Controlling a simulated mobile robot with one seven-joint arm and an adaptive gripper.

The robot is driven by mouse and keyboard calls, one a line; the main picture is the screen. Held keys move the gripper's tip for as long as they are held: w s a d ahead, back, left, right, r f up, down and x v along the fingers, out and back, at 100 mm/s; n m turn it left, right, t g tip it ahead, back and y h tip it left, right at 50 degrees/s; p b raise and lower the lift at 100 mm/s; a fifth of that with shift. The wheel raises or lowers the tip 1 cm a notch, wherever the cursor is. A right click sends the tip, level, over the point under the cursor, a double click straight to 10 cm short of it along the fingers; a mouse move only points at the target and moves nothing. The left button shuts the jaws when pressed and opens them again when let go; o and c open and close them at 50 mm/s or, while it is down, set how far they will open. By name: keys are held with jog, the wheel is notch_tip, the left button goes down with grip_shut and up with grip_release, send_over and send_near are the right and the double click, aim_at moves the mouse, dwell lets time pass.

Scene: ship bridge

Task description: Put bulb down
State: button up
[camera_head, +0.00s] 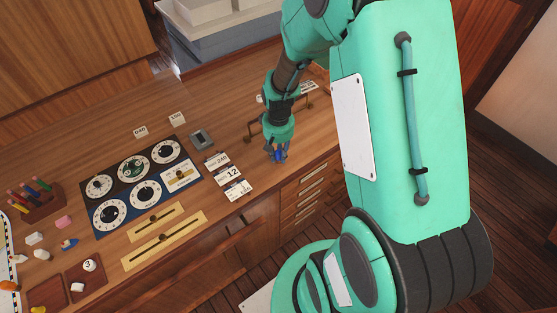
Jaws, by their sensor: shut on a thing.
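My gripper (278,154) points down over the counter (230,115), close to its front edge and to the right of the number cards. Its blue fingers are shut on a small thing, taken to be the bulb. The bulb is mostly hidden by the fingers and too small to make out. I cannot tell whether it touches the counter.
Number cards (228,176) and a small grey box (201,139) stand left of my gripper. Further left are a dial panel (120,180), brass slider strips (163,236), a pen holder (42,205) and small loose items. A brass rail (253,134) is beside my gripper.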

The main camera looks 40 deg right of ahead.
aim_at(278, 161)
dwell(0.3)
jog(key=shift+f, duration=1.75)
jog(key=shift+f, duration=0.1)
jog(key=o, duration=0.8)
jog(key=shift+o, duration=0.2)
notch_tip(278, 161, up, 12)
jog(key=shift+r+p, duration=0.15)
jog(key=shift+p, duration=0.15)
